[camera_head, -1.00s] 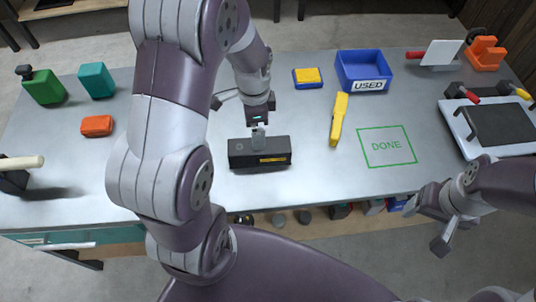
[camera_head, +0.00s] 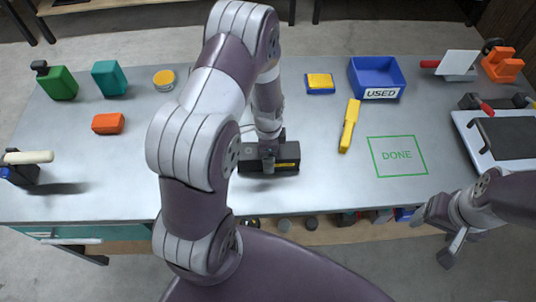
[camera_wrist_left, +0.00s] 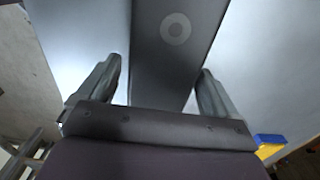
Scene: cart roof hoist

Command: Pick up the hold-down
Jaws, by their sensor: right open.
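A black oblong block (camera_head: 287,153) with a yellow label lies on the bench in the head view, and I take it to be the hold-down. In the left wrist view its dark top (camera_wrist_left: 180,60) bears a pale ring. My left gripper (camera_head: 268,160) is at the block and partly covers it. In the left wrist view the left gripper's fingers (camera_wrist_left: 160,68) stand apart, one on each side of the block, with light strips of bench showing between. My right gripper (camera_head: 436,232) is open and empty off the bench's front edge at the right.
A yellow tool (camera_head: 349,126) and a green DONE square (camera_head: 397,156) lie to the right of the block. A blue USED bin (camera_head: 377,76) stands behind. Green (camera_head: 60,84) and teal (camera_head: 109,78) containers and an orange block (camera_head: 108,123) are at the left. Bench front is mostly clear.

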